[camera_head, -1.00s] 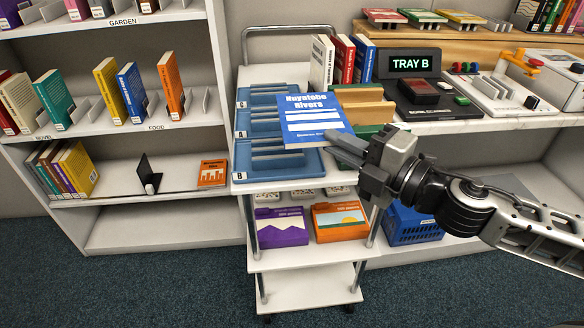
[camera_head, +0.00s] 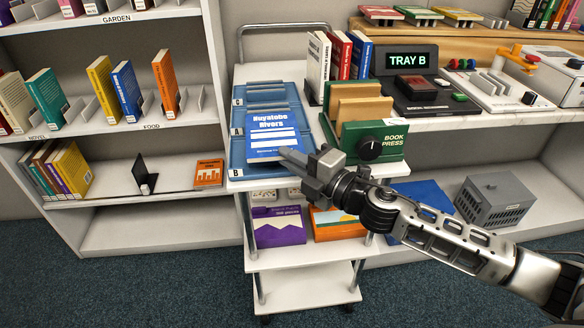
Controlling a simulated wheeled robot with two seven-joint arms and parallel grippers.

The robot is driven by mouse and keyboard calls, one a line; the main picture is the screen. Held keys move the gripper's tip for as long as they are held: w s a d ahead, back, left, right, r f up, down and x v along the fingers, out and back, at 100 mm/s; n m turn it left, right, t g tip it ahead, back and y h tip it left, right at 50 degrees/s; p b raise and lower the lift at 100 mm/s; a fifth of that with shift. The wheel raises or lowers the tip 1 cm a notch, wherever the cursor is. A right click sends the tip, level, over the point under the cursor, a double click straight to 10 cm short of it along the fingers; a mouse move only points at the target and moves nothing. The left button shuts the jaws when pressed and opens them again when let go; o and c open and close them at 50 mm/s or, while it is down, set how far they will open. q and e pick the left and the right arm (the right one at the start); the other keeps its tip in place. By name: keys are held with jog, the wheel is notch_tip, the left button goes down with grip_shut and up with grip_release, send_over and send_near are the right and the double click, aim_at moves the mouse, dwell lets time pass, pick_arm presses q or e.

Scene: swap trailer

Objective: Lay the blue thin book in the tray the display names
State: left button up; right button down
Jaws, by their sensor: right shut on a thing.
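The blue thin book (camera_head: 274,146) lies flat, cover up, over the front tray of the cart. My right gripper (camera_head: 292,157) is shut on its right front corner. The display (camera_head: 408,59) reads TRAY B. Tray B (camera_head: 238,158) is the front one, with its label at its left corner. Tray A (camera_head: 236,118) is the middle one and tray C (camera_head: 238,92) is at the back. The book hides much of tray B and part of tray A; I cannot tell whether it touches a tray. My left gripper is not in view.
A green book press (camera_head: 398,145) stands right of the trays. Upright white, red and blue books (camera_head: 342,62) stand behind it. The cart handle (camera_head: 284,27) rises at the back. A bookshelf (camera_head: 190,140) stands at the left.

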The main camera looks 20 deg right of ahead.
jog(key=shift+f, duration=0.7)
jog(key=shift+f, duration=0.15)
jog(key=c, duration=1.5)
grip_release()
